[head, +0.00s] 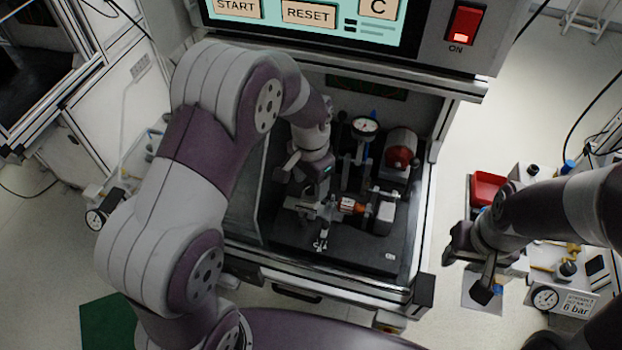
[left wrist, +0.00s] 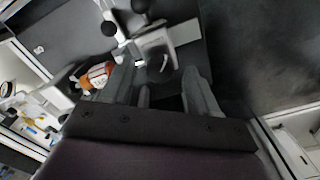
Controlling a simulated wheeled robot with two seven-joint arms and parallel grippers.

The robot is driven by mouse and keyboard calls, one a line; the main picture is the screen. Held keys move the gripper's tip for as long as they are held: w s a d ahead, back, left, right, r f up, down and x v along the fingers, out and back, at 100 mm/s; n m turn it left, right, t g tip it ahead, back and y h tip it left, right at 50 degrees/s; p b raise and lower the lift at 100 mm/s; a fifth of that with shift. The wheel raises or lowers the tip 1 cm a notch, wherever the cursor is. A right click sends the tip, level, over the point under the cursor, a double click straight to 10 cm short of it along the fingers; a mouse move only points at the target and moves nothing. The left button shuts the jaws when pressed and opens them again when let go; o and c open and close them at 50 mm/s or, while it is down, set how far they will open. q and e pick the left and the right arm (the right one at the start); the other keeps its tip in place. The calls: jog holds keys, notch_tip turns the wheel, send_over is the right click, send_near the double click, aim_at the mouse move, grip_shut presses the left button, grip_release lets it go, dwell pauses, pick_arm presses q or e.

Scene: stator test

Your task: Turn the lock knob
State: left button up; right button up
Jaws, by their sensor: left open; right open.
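My left gripper (head: 312,196) reaches down into the test bay over the fixture on its dark base plate (head: 345,258). The left wrist view shows this gripper (left wrist: 158,72) open, with a light grey fixture block (left wrist: 156,44) at its fingertips. I cannot tell whether they touch. Two black ball knobs (left wrist: 110,28) sit just beyond. I cannot tell which part is the lock knob; the arm and fingers hide some of the fixture. An orange and white part (head: 350,205) lies beside the gripper and also shows in the left wrist view (left wrist: 98,74). My right gripper (head: 478,262) is open and empty, outside the bay.
A dial gauge (head: 364,126) and a red-faced cylindrical unit (head: 401,150) stand behind the fixture. The panel with START and RESET (head: 308,14) overhangs the bay. On the right are a red bin (head: 487,188) and a pressure box marked 6 bar (head: 565,303).

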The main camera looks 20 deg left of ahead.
pick_arm(q)
jog(key=shift+f, duration=0.2)
jog(key=c, duration=1)
jog(key=shift+c, duration=0.2)
